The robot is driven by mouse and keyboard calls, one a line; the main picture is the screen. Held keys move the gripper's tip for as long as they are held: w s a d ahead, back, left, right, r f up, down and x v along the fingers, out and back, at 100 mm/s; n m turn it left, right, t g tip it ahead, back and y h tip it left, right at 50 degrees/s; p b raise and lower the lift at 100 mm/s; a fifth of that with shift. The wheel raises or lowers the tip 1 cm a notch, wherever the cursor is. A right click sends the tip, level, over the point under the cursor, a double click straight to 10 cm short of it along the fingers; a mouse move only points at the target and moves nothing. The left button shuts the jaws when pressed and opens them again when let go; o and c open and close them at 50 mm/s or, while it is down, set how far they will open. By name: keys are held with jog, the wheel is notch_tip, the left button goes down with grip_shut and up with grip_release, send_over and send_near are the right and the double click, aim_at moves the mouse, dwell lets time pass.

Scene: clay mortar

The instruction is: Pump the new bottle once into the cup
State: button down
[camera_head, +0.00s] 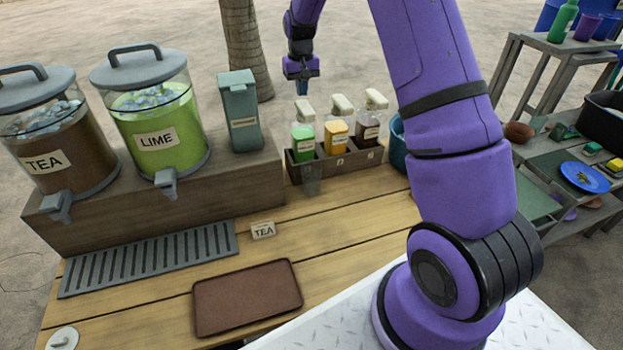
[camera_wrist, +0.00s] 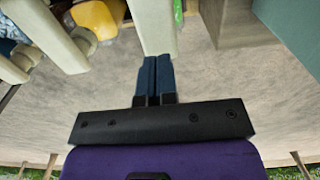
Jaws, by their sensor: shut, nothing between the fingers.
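Three pump bottles with pale pump heads stand in a dark wooden rack (camera_head: 335,166): a green bottle (camera_head: 303,143), a yellow bottle (camera_head: 337,137) and a dark brown bottle (camera_head: 368,132). I cannot tell which is the new one. A small clear cup (camera_head: 311,181) appears in front of the rack, below the green bottle. My gripper (camera_head: 301,88) is shut and empty, pointing down above and behind the green bottle. In the wrist view its blue fingers (camera_wrist: 153,80) are together just below the pale pump head (camera_wrist: 156,28) in the picture; contact cannot be told.
Tea (camera_head: 35,135) and lime dispensers (camera_head: 158,125) and a grey-green canister (camera_head: 240,110) stand on a wooden riser at left. A tree trunk (camera_head: 246,45) rises behind. Side tables stand at right.

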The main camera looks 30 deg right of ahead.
aim_at(302, 102)
jog(key=shift+f, duration=0.35)
jog(key=shift+f, duration=1.75)
jog(key=shift+r, duration=2.05)
jog(key=shift+r, duration=0.1)
jog(key=shift+r, duration=2.95)
